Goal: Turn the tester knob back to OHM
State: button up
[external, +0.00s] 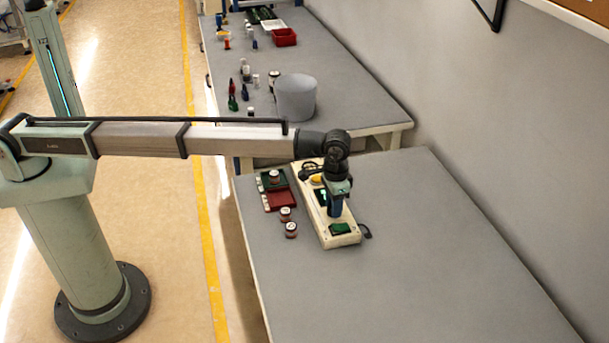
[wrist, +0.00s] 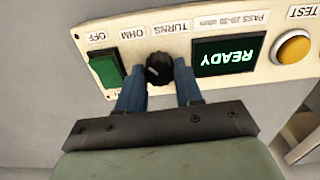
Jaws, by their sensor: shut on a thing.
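The cream tester (external: 345,238) lies on the near grey bench. It also fills the top of the wrist view (wrist: 225,28), with its lettering upside down. Its black knob (wrist: 159,70) sits below the OHM label (wrist: 125,34) and the TURNS label (wrist: 171,29). A small pale mark shows on the knob, but I cannot tell exactly which label it points at. My gripper (wrist: 159,82) has its blue fingers on either side of the knob, shut on it. In the external view my gripper (external: 335,207) is over the tester and hides the knob.
A green rocker switch (wrist: 107,69) is left of the fingers, the READY display (wrist: 226,57) right, and a yellow button (wrist: 293,47) further right. Red and green trays (external: 281,198) and small round parts (external: 290,230) lie left of the tester. The bench (external: 450,250) to the right is clear.

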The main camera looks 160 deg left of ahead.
jog(key=o, duration=1)
jog(key=shift+o, duration=0.2)
jog(key=shift+r, duration=0.1)
notch_tip(320, 180, up, 14)
jog(key=shift+f, duration=0.2)
dwell(0.3)
